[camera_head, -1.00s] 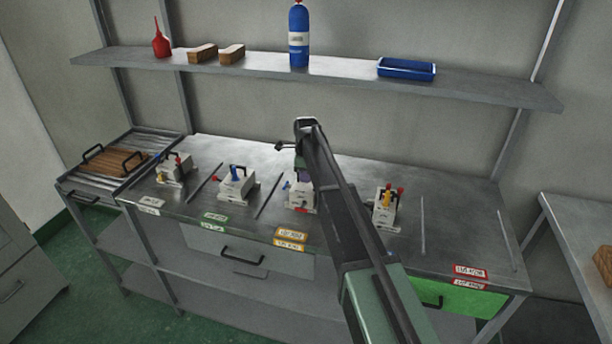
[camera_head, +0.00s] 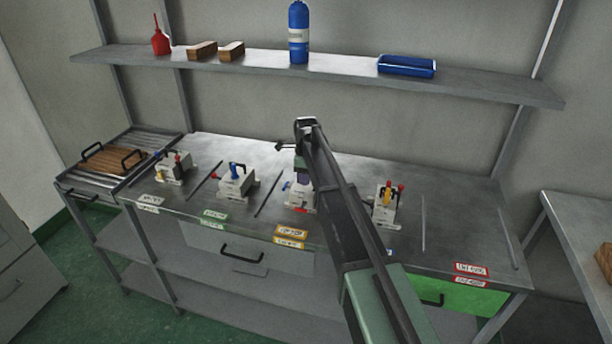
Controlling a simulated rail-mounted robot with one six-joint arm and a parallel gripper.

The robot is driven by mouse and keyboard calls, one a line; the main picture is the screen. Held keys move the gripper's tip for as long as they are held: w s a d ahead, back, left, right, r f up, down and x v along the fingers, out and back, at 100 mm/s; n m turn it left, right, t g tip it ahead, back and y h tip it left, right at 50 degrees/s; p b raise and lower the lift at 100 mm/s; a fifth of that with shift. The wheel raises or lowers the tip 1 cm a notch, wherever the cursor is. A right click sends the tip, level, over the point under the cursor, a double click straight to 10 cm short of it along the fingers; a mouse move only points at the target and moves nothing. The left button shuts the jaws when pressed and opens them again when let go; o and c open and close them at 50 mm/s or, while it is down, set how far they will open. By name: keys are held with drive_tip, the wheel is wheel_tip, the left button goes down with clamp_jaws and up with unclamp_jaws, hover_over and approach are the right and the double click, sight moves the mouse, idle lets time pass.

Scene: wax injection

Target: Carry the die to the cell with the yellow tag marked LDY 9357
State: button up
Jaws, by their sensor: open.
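Several white dies with coloured pegs and knobs stand in a row on the metal bench. One die (camera_head: 299,200) stands in the cell behind the yellow tags (camera_head: 290,231). Their print is too small to read for certain. My gripper (camera_head: 303,182) is open just above this die and hides part of its top. I cannot tell whether it touches the die. Other dies stand in the white-tag cell (camera_head: 173,170), the green-tag cell (camera_head: 236,185) and right of my arm (camera_head: 385,208).
Thin metal rods (camera_head: 268,193) divide the bench cells. The cell behind the red tags (camera_head: 471,269) is bare. A wooden board with black handles (camera_head: 108,161) lies on the roller rack at left. A shelf (camera_head: 340,78) with a blue bottle (camera_head: 298,35) runs above the bench.

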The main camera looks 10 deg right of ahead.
wheel_tip(320, 180, up, 11)
drive_tip(key=p, duration=1.1)
drive_tip(key=shift+f, duration=0.1)
drive_tip(key=s+f+n+b, duration=0.2)
drive_tip(key=s+n, duration=0.9)
drive_tip(key=s, duration=0.7)
drive_tip(key=s+f+n+b, duration=0.3)
drive_tip(key=s+n, duration=0.9)
drive_tip(key=s, duration=0.7)
drive_tip(key=shift+s, duration=0.2)
